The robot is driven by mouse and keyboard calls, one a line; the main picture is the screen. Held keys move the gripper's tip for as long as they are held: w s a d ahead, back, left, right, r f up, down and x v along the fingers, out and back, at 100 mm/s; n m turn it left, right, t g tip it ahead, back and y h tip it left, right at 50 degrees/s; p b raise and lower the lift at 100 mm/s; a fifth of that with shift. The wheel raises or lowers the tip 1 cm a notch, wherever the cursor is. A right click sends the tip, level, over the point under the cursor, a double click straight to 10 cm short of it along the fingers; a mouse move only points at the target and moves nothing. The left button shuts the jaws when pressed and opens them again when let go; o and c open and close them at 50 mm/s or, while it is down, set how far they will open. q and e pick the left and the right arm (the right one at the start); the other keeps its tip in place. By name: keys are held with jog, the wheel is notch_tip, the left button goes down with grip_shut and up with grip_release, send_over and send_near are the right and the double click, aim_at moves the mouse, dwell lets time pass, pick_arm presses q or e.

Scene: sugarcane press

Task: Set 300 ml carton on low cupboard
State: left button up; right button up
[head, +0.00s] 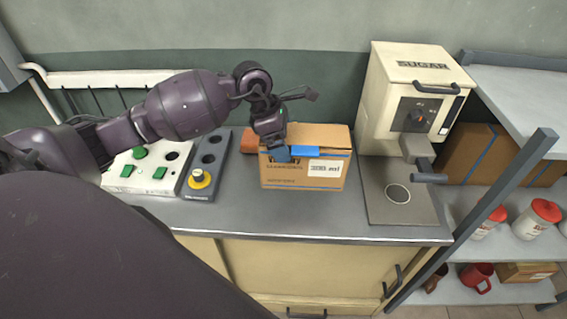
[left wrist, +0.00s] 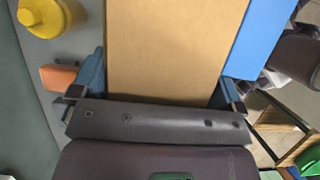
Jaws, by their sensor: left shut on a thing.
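A brown cardboard carton (head: 300,174) with dark print, blue bands and a white label stands upright at the middle of the grey counter top of a low cream cupboard (head: 300,265). The label text is too small to read surely. My left gripper (head: 290,152) reaches it from above and is shut on its upper part. In the left wrist view the carton (left wrist: 175,45) fills the space between the blue fingers of my left gripper (left wrist: 163,92). I cannot tell whether the carton's base touches the counter top. My right gripper is not in view.
A cream sugar press (head: 410,95) stands right. Shelves (head: 510,250) hold jars, mugs and boxes. The counter front is clear.

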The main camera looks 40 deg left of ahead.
pick_arm(q)
notch_tip(320, 180, down, 4)
jog(key=shift+f, duration=0.15)
notch_tip(320, 180, down, 3)
jog(key=shift+f, duration=0.4)
jog(key=shift+f, duration=0.1)
